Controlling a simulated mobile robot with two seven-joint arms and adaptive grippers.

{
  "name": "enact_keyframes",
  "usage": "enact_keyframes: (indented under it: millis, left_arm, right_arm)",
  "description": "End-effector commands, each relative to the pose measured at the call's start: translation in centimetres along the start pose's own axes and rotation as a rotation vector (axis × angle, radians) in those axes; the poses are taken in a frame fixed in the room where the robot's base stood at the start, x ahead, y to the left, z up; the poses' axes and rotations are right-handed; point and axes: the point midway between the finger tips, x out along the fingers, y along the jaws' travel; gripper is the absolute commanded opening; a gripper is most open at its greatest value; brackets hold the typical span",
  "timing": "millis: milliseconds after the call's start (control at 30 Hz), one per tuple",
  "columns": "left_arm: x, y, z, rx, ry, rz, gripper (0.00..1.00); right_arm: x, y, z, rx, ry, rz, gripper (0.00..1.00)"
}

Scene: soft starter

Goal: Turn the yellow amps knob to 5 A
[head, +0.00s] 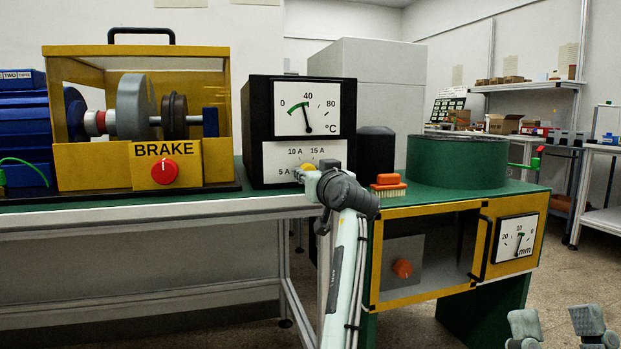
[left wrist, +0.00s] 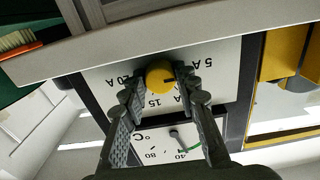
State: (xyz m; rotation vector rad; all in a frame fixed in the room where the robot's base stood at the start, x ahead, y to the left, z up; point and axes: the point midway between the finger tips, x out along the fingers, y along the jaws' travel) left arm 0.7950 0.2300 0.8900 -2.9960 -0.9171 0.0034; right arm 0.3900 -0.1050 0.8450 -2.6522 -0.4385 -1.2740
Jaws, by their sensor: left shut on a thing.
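The yellow amps knob (left wrist: 161,75) sits on the white lower panel of a black meter box (head: 256,130). In the left wrist view, which shows the dial upside down, a dark mark on the knob points right, roughly toward the 5 A side. The 5 A, 15 A and 20 A labels show; 10 A is hidden behind a finger. My left gripper (left wrist: 159,82) is shut on the knob, one finger on each side. In the head view the knob (head: 308,167) is partly covered by this gripper. My right gripper (head: 557,326) is open and empty at the lower right.
A yellow brake housing (head: 95,168) with a red knob (head: 165,172) stands left of the meter. An orange brush (head: 388,186) and a green drum (head: 457,160) are on the bench to the right. A yellow-framed cabinet (head: 420,291) is below them.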

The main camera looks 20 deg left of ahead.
Motion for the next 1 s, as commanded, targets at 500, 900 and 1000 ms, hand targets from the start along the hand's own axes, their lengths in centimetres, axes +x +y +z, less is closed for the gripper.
enact_keyframes:
  millis: [500,900,1000]
  left_arm:
    - [0.01,-0.01,0.05,-0.026,-0.002,0.000,0.01]
    - [0.00,0.00,0.01,-0.024,-0.001,0.000,0.51]
    - [-0.08,0.02,0.01,-0.024,-0.001,0.000,0.51]
  right_arm:
    - [-0.08,0.05,-0.36,-0.002,0.024,0.000,0.40]
    - [-0.08,0.05,-0.34,-0.002,0.023,0.000,0.40]
    - [-0.04,0.04,-0.33,-0.001,0.022,0.001,0.40]
